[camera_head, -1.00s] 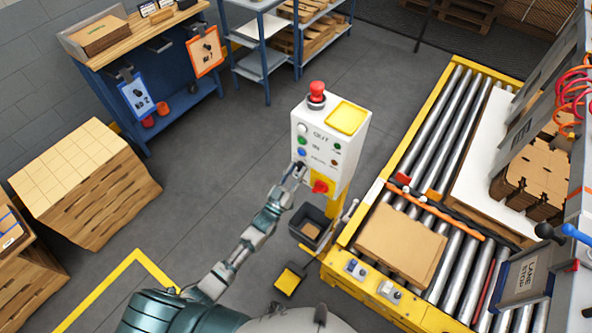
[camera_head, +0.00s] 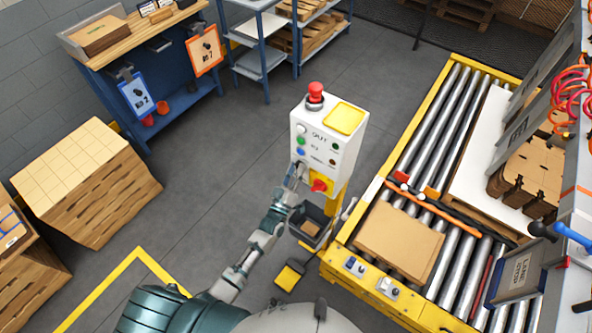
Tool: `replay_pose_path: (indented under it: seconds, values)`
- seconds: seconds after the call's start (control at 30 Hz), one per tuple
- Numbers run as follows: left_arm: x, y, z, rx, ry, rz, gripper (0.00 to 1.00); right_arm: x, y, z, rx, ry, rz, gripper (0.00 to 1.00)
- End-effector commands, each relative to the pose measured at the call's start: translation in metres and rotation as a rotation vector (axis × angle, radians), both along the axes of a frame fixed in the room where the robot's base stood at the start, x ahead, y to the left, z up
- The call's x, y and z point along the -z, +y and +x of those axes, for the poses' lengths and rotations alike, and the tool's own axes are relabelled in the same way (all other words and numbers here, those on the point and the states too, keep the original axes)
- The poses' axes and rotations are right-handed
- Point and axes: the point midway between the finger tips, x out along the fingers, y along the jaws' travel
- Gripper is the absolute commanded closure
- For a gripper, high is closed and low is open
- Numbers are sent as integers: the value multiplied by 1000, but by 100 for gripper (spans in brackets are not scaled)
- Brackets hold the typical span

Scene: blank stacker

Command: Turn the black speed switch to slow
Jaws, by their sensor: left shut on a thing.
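A white control box (camera_head: 326,148) stands on a yellow post, with a red mushroom button (camera_head: 315,96) and a yellow plate (camera_head: 344,118) on top. Its front has white, green and blue buttons in a column at left, small lamps at right, and a red knob on a yellow plate (camera_head: 320,184) low down. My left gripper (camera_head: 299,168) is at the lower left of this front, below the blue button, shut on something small. The black speed switch is not clearly seen; the fingers cover that spot. My right gripper is out of view.
A roller conveyor (camera_head: 440,130) with a yellow frame and a cardboard sheet (camera_head: 399,243) lies to the right. A dark bin (camera_head: 312,223) and a yellow pedal (camera_head: 289,276) are below the box. Floor between is clear.

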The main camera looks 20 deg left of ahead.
Motion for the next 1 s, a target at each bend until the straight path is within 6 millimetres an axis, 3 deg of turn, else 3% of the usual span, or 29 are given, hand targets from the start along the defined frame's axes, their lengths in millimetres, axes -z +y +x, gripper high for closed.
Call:
replay_pose_path:
  seconds: [0.2,0.23,0.27,0.67,1.0]
  values:
    - [-5,2,2,-3,-11,-3,100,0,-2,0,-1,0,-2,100]
    - [-5,2,2,-3,-11,-3,64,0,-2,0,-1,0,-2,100]
    - [-5,2,2,-3,-11,-3,58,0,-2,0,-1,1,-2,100]
    - [2,2,-8,-1,-3,0,58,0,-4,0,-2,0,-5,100]
    - [27,11,-73,-1,-1,2,58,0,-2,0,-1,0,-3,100]
